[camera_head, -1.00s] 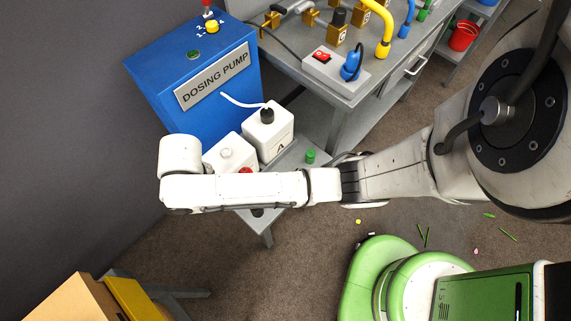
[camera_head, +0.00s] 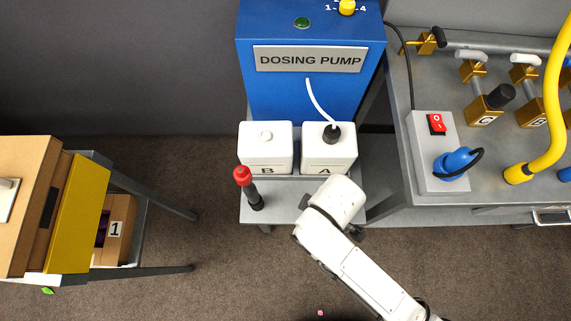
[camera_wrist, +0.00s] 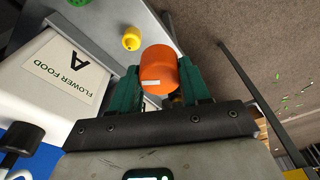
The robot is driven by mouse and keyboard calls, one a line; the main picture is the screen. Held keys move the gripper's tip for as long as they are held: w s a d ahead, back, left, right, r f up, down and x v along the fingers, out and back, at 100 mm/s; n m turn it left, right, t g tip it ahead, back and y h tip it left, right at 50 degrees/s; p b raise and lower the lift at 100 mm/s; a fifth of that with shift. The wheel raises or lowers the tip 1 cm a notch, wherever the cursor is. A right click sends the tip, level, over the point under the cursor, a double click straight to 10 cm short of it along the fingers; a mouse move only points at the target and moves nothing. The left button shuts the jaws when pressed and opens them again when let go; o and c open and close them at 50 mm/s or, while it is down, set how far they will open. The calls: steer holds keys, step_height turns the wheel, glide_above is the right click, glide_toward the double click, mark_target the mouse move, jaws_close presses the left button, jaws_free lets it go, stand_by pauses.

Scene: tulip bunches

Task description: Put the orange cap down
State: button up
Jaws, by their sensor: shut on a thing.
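The orange cap (camera_wrist: 158,72) is between the green fingers of my gripper (camera_wrist: 160,85) in the wrist view. My gripper is shut on it, beside the white canister A (camera_wrist: 75,75) labelled "FLOWER FOOD". In the head view my white arm reaches to the right front of the grey shelf (camera_head: 285,203), below canister A (camera_head: 330,155). The fingers and the orange cap are hidden there. I cannot tell whether the cap touches the shelf.
Canister B (camera_head: 265,150) stands left of A, before the blue dosing pump (camera_head: 310,95). A red-topped black object (camera_head: 248,188) is on the shelf's left. The wrist view shows a yellow object (camera_wrist: 131,40) and a green one (camera_wrist: 79,2) nearby. A steel bench (camera_head: 465,195) stands right.

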steer(key=s+a+f+n+b, duration=0.1)
steer(key=s+a+n+b, duration=0.1)
steer(key=s+a+n, duration=0.6)
steer(key=m+b, duration=0.1)
glide_above(283, 205)
steer(key=shift+g, duration=0.4)
steer(key=f, duration=0.9)
steer(key=shift+s+d+f, duration=0.1)
steer(key=shift+s+f, duration=0.05)
steer(key=shift+s, duration=0.1)
steer(key=shift+w+f, duration=0.15)
steer(key=shift+f, duration=0.1)
steer(key=shift+w+f+b, duration=0.1)
steer(key=shift+f+b, duration=0.25)
steer(key=shift+f, duration=1.25)
steer(key=shift+f, duration=0.15)
steer(key=o, duration=1)
steer(key=shift+o, duration=0.2)
